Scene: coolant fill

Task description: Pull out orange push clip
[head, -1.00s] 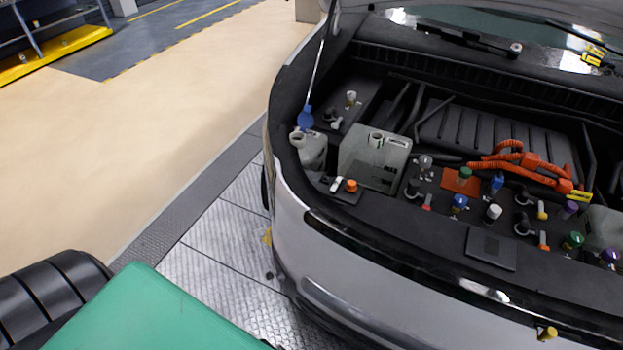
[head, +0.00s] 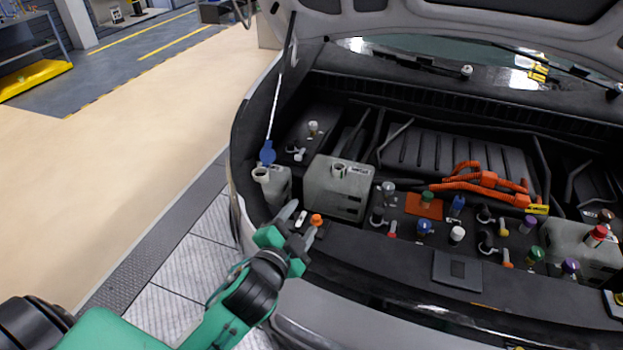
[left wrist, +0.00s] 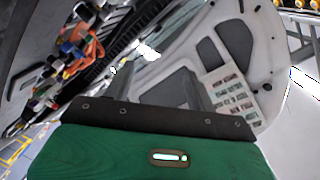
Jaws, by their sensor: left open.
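The orange push clip (head: 316,220) stands upright on a dark panel at the front left of the engine bay in the head view. A small white clip (head: 301,217) stands beside it on the left. My left gripper (head: 299,222) is open, with its fingers pointing toward the clip from the front left. One finger is left of the white clip and the other is close to the orange clip; I cannot tell whether it touches. The left wrist view shows the gripper's green body (left wrist: 150,155), but the push clip is not recognisable there. My right gripper is out of view.
A reservoir with an open neck (head: 272,186) and a hanging blue cap (head: 267,152) stand at the left. A larger grey tank (head: 338,188) is behind the clip. Several coloured caps and orange cables (head: 480,182) lie to the right. The raised hood (head: 440,22) is above.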

